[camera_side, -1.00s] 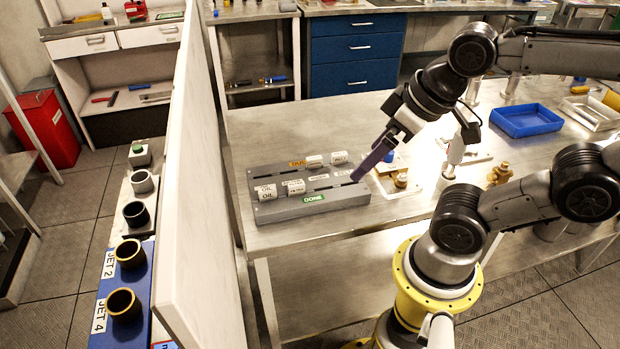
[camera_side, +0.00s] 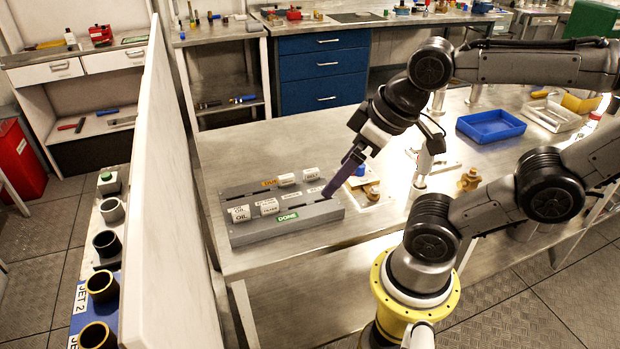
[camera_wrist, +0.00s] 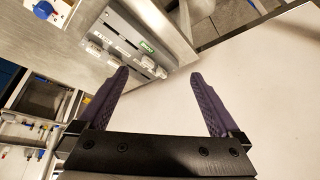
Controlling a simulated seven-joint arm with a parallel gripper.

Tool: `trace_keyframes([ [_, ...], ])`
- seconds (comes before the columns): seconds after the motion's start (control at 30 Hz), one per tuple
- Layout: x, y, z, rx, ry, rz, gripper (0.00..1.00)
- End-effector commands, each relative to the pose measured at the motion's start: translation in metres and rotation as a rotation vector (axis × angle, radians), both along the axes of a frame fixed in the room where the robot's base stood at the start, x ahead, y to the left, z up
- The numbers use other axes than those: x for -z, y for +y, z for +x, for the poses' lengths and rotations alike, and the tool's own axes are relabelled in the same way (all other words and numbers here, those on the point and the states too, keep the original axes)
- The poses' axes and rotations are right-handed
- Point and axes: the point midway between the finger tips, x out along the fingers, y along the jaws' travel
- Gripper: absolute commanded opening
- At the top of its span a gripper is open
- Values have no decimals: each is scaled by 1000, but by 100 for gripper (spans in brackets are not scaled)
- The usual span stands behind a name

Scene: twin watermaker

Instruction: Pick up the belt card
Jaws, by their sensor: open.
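A grey rack (camera_side: 290,227) stands on the metal bench with two rows of slots and a green DONE label. White card tops stand in its rear row. The rearmost right one (camera_side: 310,174) seems to read BELT, but the print is too small to be sure. More white cards, one marked OIL, stand at the front row's left. My gripper (camera_side: 328,192) points down at the rack's right end, close to the front row; contact cannot be told. In the wrist view my gripper (camera_wrist: 158,73) is open with nothing between its purple fingers. The rack (camera_wrist: 122,22) lies beyond them there.
A white partition (camera_side: 160,200) rises left of the bench. Right of the rack are a small board with brass and blue parts (camera_side: 365,186), an upright metal stand (camera_side: 424,165) and a blue tray (camera_side: 490,126). Bare bench lies behind the rack.

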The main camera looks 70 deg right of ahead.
Motion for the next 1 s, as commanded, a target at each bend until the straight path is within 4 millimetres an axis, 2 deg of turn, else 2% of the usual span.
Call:
trace_keyframes([
  [0.33, 0, 0, 0, 0, 0, 0, 100],
  [0.37, 0, 0, 0, 0, 0, 0, 96],
  [0.57, 0, 0, 0, 0, 0, 0, 60],
  [0.6, 0, 0, 0, 0, 0, 0, 57],
  [0.87, 0, 0, 0, 4, 0, 2, 57],
  [1.0, 1, 0, -1, 91, 7, 49, 57],
])
